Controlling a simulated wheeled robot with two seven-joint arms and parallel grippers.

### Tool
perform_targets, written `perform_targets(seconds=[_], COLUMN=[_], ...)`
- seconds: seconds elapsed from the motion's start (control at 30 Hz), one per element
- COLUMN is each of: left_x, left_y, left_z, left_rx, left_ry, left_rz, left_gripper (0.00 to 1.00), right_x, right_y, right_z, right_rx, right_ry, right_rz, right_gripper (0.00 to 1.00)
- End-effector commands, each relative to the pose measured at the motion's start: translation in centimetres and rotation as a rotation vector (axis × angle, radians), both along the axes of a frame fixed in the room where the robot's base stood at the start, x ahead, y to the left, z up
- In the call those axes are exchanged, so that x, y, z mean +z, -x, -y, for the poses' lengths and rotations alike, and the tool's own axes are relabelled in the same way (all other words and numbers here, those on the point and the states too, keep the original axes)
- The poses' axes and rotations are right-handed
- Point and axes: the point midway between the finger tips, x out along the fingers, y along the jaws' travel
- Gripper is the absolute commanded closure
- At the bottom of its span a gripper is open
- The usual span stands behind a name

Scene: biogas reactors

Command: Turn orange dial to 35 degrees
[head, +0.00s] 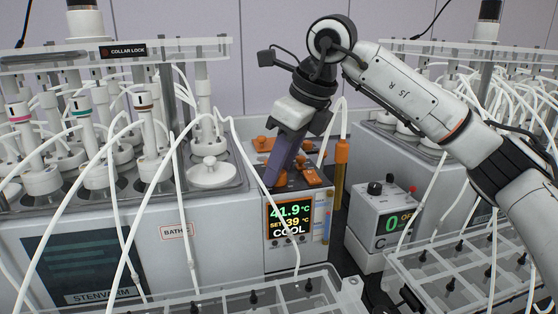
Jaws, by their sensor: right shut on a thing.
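My right gripper (272,181) reaches down from the upper right. Its dark purple fingers are shut at the top of the bath control unit, on what appears to be the orange dial. The fingers hide most of the dial, so its pointer angle cannot be read. Orange fittings (312,177) show just right of the fingers, on top of the unit. The unit's display (290,217) reads 41.9 °C, SET 39 °C and COOL. My left gripper is out of view.
A water bath (110,240) with several reactors and white tubes fills the left. An orange-capped tube (341,165) stands right of the control unit. A small box (385,218) with a black knob and green 0 is further right. Clear racks (262,300) stand in front.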

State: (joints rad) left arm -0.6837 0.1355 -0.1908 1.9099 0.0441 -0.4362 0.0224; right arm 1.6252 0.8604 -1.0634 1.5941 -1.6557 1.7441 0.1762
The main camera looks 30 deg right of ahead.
Motion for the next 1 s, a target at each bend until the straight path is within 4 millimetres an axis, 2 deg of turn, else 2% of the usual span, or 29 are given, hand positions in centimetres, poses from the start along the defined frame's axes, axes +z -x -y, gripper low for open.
perform_targets(seconds=[0.2,0.5,0.7,1.0], left_x=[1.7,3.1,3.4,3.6], left_y=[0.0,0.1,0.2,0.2], left_z=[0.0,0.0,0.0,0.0], left_rx=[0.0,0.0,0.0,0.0], left_ry=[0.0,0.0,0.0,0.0], left_rz=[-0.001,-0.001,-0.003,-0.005], left_gripper=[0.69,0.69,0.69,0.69], right_x=[0.4,0.3,0.2,0.1], right_y=[-0.1,-0.2,-0.2,-0.2], right_z=[0.2,0.3,0.3,0.4], right_rx=[0.201,0.432,0.533,0.594], right_ry=[-0.003,-0.002,-0.001,0.001], right_rz=[0.0,0.002,0.002,0.003], right_gripper=[0.95,0.95,0.95,0.95])
